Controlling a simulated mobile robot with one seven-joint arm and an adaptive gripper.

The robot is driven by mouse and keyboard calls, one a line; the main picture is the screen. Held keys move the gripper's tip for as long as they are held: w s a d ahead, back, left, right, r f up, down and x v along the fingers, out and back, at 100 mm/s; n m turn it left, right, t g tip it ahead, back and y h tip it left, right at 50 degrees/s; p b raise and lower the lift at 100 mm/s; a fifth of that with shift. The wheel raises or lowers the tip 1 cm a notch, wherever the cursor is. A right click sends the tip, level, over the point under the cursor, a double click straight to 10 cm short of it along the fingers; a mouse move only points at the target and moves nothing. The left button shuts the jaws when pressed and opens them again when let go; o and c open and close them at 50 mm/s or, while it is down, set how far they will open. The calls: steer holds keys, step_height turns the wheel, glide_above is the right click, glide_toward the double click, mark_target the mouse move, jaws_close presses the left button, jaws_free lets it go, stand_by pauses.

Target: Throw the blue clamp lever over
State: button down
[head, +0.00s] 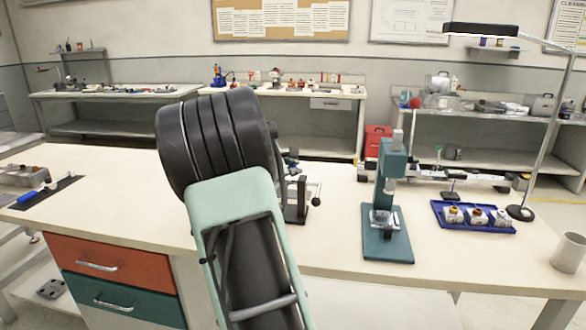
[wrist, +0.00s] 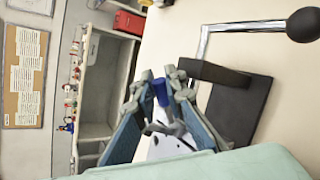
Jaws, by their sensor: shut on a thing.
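In the wrist view, the blue clamp lever (wrist: 161,93) shows as a short blue grip between the two grey fingertips of my gripper (wrist: 160,80). The fingers are shut on it. Grey metal parts show below the blue grip, partly hidden by the fingers. In the head view, my own arm hides the lever and most of the gripper.
Beside the gripper stands a dark fixture (head: 296,205) with a metal rod and black ball knob (wrist: 304,25). To its right on the bench are a green press (head: 390,165) and a blue tray (head: 447,226). A blue-handled tool (head: 28,196) lies far left.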

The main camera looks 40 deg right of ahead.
steer(key=c, duration=2)
jaws_free()
steer(key=shift+o, duration=0.2)
steer(key=shift+a, duration=0.15)
steer(key=v, duration=0.7)
steer(key=shift+s+a, duration=0.15)
steer(key=shift+a, duration=0.2)
steer(key=shift+r, duration=0.25)
